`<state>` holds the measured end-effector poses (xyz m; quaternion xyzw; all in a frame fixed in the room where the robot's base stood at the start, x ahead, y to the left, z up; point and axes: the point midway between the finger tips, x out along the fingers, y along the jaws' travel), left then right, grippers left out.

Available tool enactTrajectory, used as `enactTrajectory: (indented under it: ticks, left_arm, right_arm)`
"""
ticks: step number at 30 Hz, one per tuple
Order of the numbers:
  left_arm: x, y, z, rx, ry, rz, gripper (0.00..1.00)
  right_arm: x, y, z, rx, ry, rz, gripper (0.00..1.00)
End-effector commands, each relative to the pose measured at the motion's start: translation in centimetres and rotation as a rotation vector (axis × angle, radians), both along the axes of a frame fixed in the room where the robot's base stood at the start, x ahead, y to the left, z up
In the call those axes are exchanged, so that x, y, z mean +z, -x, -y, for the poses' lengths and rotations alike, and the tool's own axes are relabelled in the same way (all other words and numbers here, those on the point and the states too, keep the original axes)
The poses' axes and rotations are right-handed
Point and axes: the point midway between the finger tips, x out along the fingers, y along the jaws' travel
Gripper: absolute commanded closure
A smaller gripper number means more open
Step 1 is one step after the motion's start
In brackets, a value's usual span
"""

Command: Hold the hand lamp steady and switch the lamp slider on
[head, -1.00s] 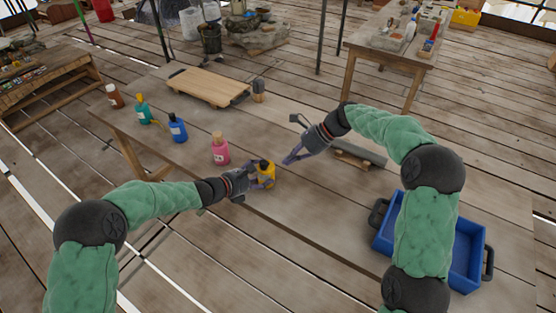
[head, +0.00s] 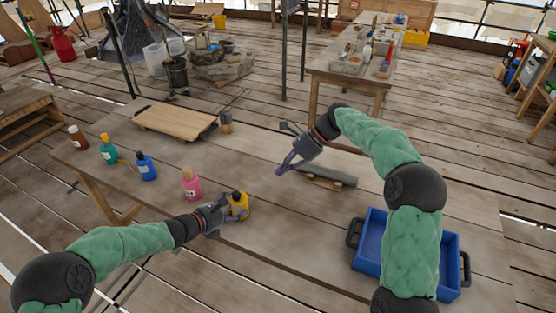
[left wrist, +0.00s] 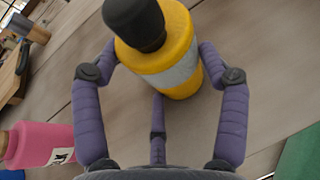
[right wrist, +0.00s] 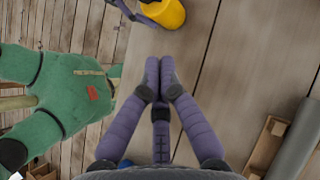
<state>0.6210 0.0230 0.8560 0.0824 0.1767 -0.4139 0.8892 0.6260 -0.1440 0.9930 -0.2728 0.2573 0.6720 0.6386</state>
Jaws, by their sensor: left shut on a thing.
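The hand lamp, a yellow cylinder with a black top (head: 239,207), stands at the near edge of the long wooden table. My left gripper (head: 226,210) is shut around its body from the left. In the left wrist view the lamp (left wrist: 180,72) sits between the fingers and shows a pale grey band. I cannot make out the slider. My right gripper (head: 287,166) is empty above the table, right of the lamp and farther back. In the right wrist view its fingertips (right wrist: 160,76) are together, and part of the lamp (right wrist: 166,12) shows at the top edge.
Pink (head: 192,184), blue (head: 147,167), teal (head: 108,149) and brown (head: 77,137) bottles stand left of the lamp. A wooden board (head: 175,121) lies behind. A grey bar on a wooden support (head: 328,177) and a blue crate (head: 366,258) are to the right. Table between the grippers is clear.

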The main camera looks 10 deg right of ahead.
Motion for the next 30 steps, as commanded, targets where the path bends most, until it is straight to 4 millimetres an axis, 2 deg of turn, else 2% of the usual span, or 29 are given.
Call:
enactTrajectory:
  ticks: [5,8,11,15,21,25,30]
  left_arm:
    - [-0.1,0.0,-0.1,0.001,-0.003,-0.002,0.63]
    - [-0.1,0.0,-0.1,0.001,-0.003,-0.002,0.63]
    - [-0.1,0.0,-0.1,0.001,-0.003,-0.002,0.63]
    - [-0.1,0.0,-0.1,0.001,-0.003,-0.002,0.63]
    - [-0.1,0.0,0.0,0.001,-0.003,-0.002,0.63]
    - [-0.1,0.0,0.0,0.001,-0.003,-0.002,0.63]
    - [-0.2,0.0,0.0,0.001,-0.003,-0.002,0.63]
  right_arm:
    - [-0.4,0.4,-0.2,-0.018,-0.019,-0.032,1.00]
    - [-1.5,1.4,-1.0,-0.071,-0.079,-0.129,1.00]
    - [-3.0,3.0,-2.2,-0.169,-0.177,-0.300,1.00]
    - [-4.9,5.5,-4.1,-0.348,-0.342,-0.621,1.00]
    - [-7.0,8.2,-5.6,-0.581,-0.540,-1.066,1.00]
    - [-7.8,9.1,-5.9,-0.685,-0.622,-1.273,1.00]
    - [-8.4,9.7,-6.1,-0.748,-0.675,-1.405,1.00]
